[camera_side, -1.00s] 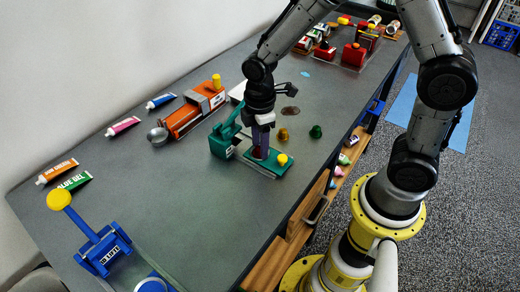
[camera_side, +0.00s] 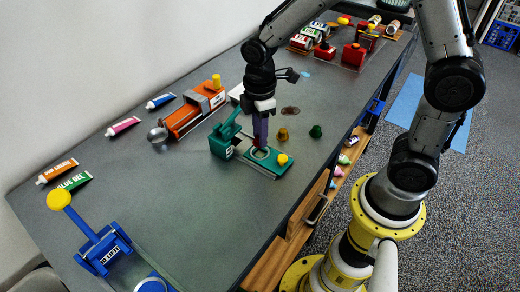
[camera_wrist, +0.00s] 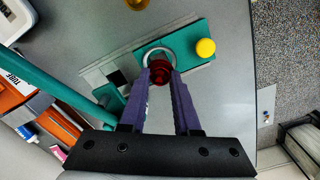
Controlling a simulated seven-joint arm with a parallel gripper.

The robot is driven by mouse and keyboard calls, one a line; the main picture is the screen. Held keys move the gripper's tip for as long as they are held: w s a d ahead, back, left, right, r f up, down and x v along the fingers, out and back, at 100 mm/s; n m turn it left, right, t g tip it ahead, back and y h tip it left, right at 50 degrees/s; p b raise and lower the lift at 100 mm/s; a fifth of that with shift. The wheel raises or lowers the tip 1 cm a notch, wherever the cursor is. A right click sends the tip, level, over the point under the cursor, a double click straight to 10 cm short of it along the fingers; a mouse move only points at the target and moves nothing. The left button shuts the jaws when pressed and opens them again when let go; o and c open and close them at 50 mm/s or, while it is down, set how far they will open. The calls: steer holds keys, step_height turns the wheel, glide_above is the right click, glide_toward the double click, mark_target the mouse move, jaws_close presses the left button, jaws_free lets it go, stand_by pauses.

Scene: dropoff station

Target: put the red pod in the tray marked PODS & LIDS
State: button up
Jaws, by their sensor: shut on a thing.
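The red pod (camera_wrist: 160,72) is between the purple fingertips of my gripper (camera_wrist: 158,80) in the wrist view. My gripper is shut on it. In the side view my gripper (camera_side: 261,143) hangs above the green machine (camera_side: 282,171), over the ring-shaped seat on its plate. The seat ring (camera_wrist: 147,54) shows partly behind the pod in the wrist view. In the side view the pod itself is too small to make out. I cannot make out a tray marked PODS & LIDS in either view.
A yellow knob (camera_side: 282,159) stands on the green plate. An orange machine (camera_side: 193,110) is behind left, a blue lever press (camera_side: 103,250) front left. Bare table lies between.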

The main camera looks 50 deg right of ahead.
steer(key=shift+r, duration=0.65)
step_height(320, 180, up, 10)
steer(key=w+d, duration=0.5)
steer(key=w, duration=0.3)
steer(key=w+d, duration=1)
steer(key=d, duration=0.2)
steer(key=f, duration=0.9)
steer(key=shift+s+a+f, duration=0.25)
steer(key=shift+f, duration=3.05)
steer(key=shift+f, duration=0.15)
